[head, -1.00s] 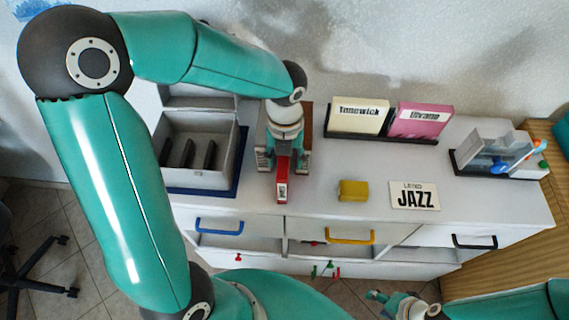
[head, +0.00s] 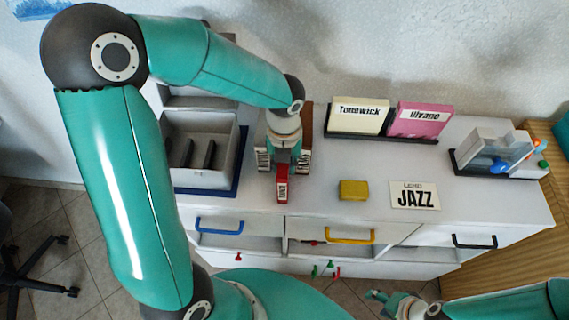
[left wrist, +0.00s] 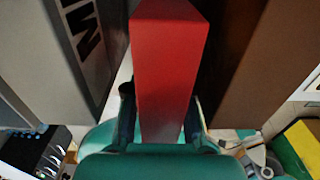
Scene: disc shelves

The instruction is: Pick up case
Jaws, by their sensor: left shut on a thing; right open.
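A red case (head: 282,190) with a white label stands near the middle of the white cabinet top. My left gripper (head: 284,166) reaches down from above and is shut on it. In the left wrist view the red case (left wrist: 168,70) sits between the two fingers (left wrist: 160,118), with a pale lettered surface on its left and a brown one on its right. The case's lower end is hidden there. My right gripper (head: 402,305) is open and empty, low in the head view in front of the cabinet.
An open grey box (head: 205,182) with dark dividers stands left of the gripper. A cream case (head: 358,118) and a pink case (head: 420,122) stand in a black rack. A yellow block (head: 353,190), a JAZZ card (head: 414,196) and a clear holder (head: 495,150) are further right.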

